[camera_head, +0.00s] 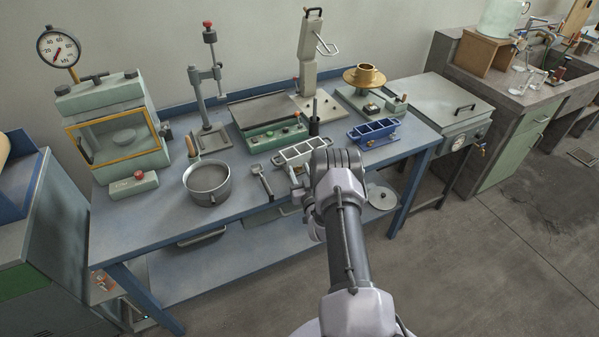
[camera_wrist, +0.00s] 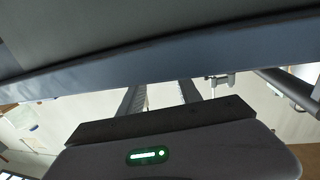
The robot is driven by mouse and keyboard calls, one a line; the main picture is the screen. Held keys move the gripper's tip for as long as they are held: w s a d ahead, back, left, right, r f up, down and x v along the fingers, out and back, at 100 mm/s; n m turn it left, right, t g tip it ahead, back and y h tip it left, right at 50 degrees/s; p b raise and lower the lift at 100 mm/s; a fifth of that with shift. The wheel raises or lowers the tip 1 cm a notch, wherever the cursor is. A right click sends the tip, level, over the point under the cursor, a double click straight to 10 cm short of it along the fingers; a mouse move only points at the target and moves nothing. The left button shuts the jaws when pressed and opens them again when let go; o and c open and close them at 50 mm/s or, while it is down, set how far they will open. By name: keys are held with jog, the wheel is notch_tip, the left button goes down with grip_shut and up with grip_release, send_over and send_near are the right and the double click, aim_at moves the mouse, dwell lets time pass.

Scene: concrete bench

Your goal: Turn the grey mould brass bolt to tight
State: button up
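The grey mould (camera_head: 303,151), an open frame with several compartments, lies near the bench's front edge in the head view. My wrist covers its front right part. I cannot make out its brass bolt in either view. In the wrist view, my gripper (camera_wrist: 163,92) shows two dark fingers set apart, with only pale background between them. Their tips reach up to the blue-grey bench edge that crosses the picture. A small pale metal fitting (camera_wrist: 220,79) is to the right of the fingers; I cannot tell what it is. In the head view my gripper is mostly hidden by the wrist.
A blue mould (camera_head: 374,132) stands right of the grey one. A scoop (camera_head: 262,180) and a metal pot (camera_head: 207,182) are to its left. A green device (camera_head: 275,134) and a black cylinder (camera_head: 314,122) stand behind. The floor (camera_head: 480,270) at right is clear.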

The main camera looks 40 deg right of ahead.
grip_shut()
jog(key=h, duration=0.1)
jog(key=m+g, duration=0.1)
jog(key=h+b, duration=0.1)
jog(key=shift+w+a+f+m+h, duration=0.1)
jog(key=shift+w+a+m+h, duration=0.2)
jog(key=shift+m, duration=0.1)
jog(key=shift+s+m+g+h+b, duration=0.1)
jog(key=shift+m+g+h+b, duration=0.3)
jog(key=shift+m+g+h, duration=0.4)
jog(key=shift+o, duration=2)
grip_release()
